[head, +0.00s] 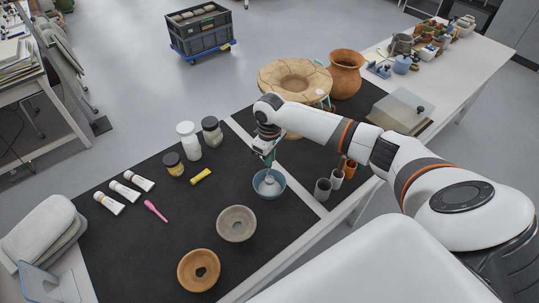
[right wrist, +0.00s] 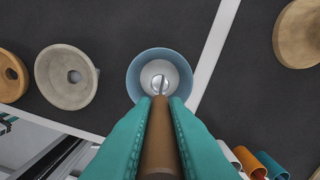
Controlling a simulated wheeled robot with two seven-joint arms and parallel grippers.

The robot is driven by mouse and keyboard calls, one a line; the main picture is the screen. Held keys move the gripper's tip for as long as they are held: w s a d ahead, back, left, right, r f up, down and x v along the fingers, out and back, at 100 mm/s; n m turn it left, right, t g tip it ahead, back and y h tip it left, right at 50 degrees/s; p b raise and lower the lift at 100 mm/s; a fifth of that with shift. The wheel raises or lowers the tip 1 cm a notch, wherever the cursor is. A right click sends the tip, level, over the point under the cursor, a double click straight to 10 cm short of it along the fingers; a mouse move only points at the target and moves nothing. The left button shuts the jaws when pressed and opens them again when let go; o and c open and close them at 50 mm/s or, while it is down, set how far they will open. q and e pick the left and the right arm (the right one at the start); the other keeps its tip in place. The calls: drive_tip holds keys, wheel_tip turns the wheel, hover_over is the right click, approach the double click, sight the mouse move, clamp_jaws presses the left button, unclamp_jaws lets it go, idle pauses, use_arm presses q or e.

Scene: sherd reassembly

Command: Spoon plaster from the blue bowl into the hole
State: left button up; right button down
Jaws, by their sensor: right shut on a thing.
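The blue bowl (head: 278,190) stands on the dark mat, left of the white strip. It also shows in the right wrist view (right wrist: 133,82), with a pale grey-white filling, plaster by its look. My right gripper (head: 267,158) is shut on a spoon's brown handle (right wrist: 160,135). The spoon's metal bowl (right wrist: 160,83) is over or in the plaster; I cannot tell how deep. A grey dish (head: 222,233) and an orange-brown dish (head: 185,277) each show a dark central opening. A large tan, cracked vessel (head: 275,75) stands behind my right arm. My left gripper is not in the head view.
White and dark-lidded jars (head: 188,142), a yellow object (head: 201,177), several tubes (head: 131,189) and a pink tool (head: 155,210) lie left of the bowl. Small cups (head: 322,190) stand to its right. A brown pot (head: 347,73) is farther back. The mat's left front is clear.

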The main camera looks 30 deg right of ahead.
drive_tip(key=shift+f+b, duration=0.95)
drive_tip(key=shift+f, duration=1.7)
drive_tip(key=shift+r, duration=0.15)
wheel_tip(320, 180, up, 8)
drive_tip(key=p, duration=1)
drive_tip(key=shift+r, duration=0.15)
drive_tip(key=shift+r+p, duration=0.35)
drive_tip(key=shift+r, duration=0.2)
